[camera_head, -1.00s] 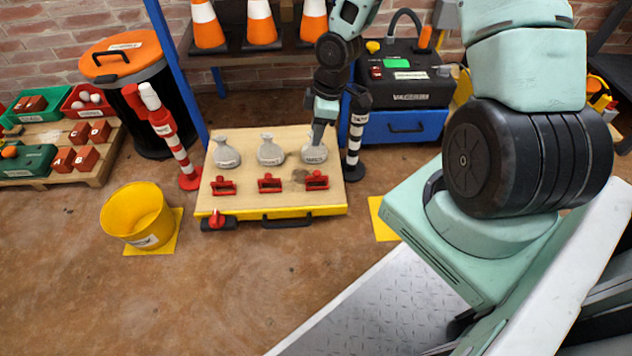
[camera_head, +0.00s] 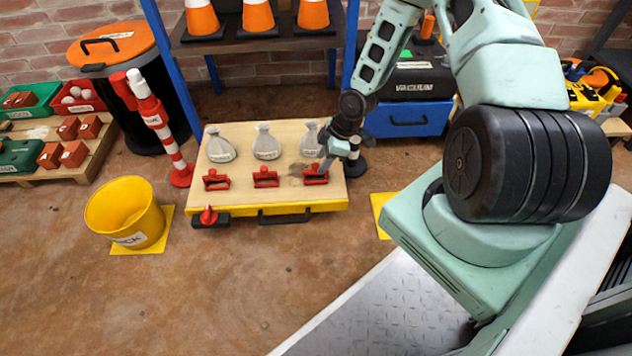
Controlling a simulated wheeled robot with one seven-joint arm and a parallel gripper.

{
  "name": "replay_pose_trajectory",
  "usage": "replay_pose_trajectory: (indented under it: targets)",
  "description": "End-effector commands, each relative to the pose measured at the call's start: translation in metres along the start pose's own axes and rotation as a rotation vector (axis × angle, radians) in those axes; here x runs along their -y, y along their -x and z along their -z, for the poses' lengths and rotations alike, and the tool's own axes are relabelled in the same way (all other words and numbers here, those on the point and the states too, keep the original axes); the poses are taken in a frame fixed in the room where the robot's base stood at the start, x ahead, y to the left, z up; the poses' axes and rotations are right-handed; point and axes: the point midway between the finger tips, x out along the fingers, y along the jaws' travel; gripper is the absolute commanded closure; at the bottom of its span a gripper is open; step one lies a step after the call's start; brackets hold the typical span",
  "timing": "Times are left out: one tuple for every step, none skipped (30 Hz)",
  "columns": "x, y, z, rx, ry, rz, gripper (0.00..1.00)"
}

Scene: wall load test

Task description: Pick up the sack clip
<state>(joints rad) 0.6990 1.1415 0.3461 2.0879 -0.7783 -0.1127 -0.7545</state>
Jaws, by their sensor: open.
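A wooden board (camera_head: 243,190) with a yellow front edge lies on the floor. It carries a row of red clip-like pieces: a left one (camera_head: 216,181), a middle one (camera_head: 265,178) and a right one (camera_head: 316,177). I cannot read which is labelled the sack clip. Behind them stand three grey tied sacks, left (camera_head: 220,146), middle (camera_head: 267,143) and right (camera_head: 310,139). My gripper (camera_head: 324,163) is open, low over the right red piece, and partly hides it and the right sack. I cannot tell whether the fingers touch the piece.
A small red item (camera_head: 209,215) sits at the board's front left corner. A yellow bucket (camera_head: 125,212) and a red-white post (camera_head: 172,150) stand left. A black-white post (camera_head: 354,160) is close right of my gripper. The floor in front is clear.

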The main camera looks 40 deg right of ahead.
Motion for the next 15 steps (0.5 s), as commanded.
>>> replay_pose_trajectory:
  targets:
    - [0.000, -0.009, -0.001, 0.000, 0.000, -0.001, 0.57]
    - [-0.001, -0.010, -0.001, 0.000, 0.000, -0.001, 0.57]
    - [-0.001, -0.012, -0.001, 0.000, 0.000, -0.001, 0.57]
    - [-0.001, -0.013, 0.000, 0.000, -0.001, -0.001, 0.57]
    - [-0.001, -0.013, 0.000, 0.000, -0.001, -0.001, 0.57]
    - [-0.001, -0.014, 0.000, 0.000, -0.001, -0.001, 0.57]
    - [-0.001, -0.015, 0.000, 0.000, -0.001, -0.001, 0.57]
    - [-0.001, -0.017, -0.001, 0.000, -0.001, -0.001, 0.57]
    - [-0.001, -0.019, -0.001, 0.000, -0.001, -0.001, 0.57]
    - [-0.001, -0.022, -0.002, 0.000, -0.001, -0.001, 0.57]
    - [-0.001, -0.025, -0.002, 0.000, -0.001, -0.001, 0.57]
    - [-0.002, -0.029, -0.003, 0.000, 0.000, 0.000, 0.57]
    - [-0.002, -0.033, -0.004, 0.000, 0.000, 0.000, 0.57]
    - [-0.003, -0.037, -0.004, 0.000, 0.000, 0.000, 0.57]
    - [-0.003, -0.042, -0.005, 0.000, 0.000, 0.000, 0.57]
